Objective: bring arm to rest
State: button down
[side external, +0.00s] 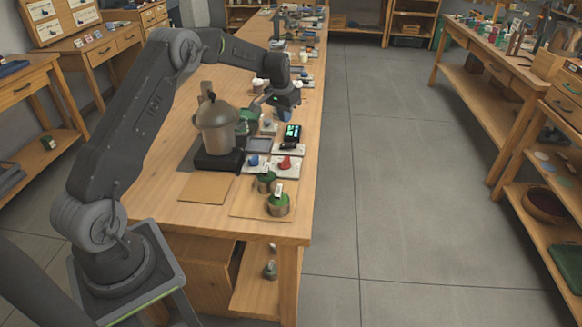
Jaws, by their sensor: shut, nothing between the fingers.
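My gripper (289,105) is at the end of my dark grey arm, above the wooden workbench, to the right of and behind the distiller pot. It is small in this view; I see nothing held between its fingers, which are shut. The distiller pot (217,130) is a grey-beige vessel with a domed lid and a dark knob. It stands upright on a black base (218,160). My gripper is apart from the pot.
The long workbench (150,205) carries a small device with a green display (292,134), a red knob (286,162), a blue knob (253,160) and two green-topped jars (278,205) at the front. More items line its far part. Open floor (400,150) lies to the right.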

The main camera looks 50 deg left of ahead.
jog(key=s+d+r+m+t, duration=0.1)
jog(key=s+d+r, duration=0.5)
jog(key=d+r, duration=0.25)
jog(key=s+d+r+t, duration=0.1)
jog(key=s+d+r, duration=0.55)
jog(key=r, duration=0.25)
jog(key=s+d+m, duration=0.1)
jog(key=s+d, duration=0.4)
jog(key=s, duration=0.6)
jog(key=s+d+t, duration=0.1)
jog(key=s+d, duration=0.4)
jog(key=s, duration=0.6)
jog(key=shift+s+d+m+t+h, duration=0.2)
jog(key=shift+d+m+t+h, duration=0.1)
jog(key=shift+d+m, duration=0.1)
jog(key=shift+f, duration=0.1)
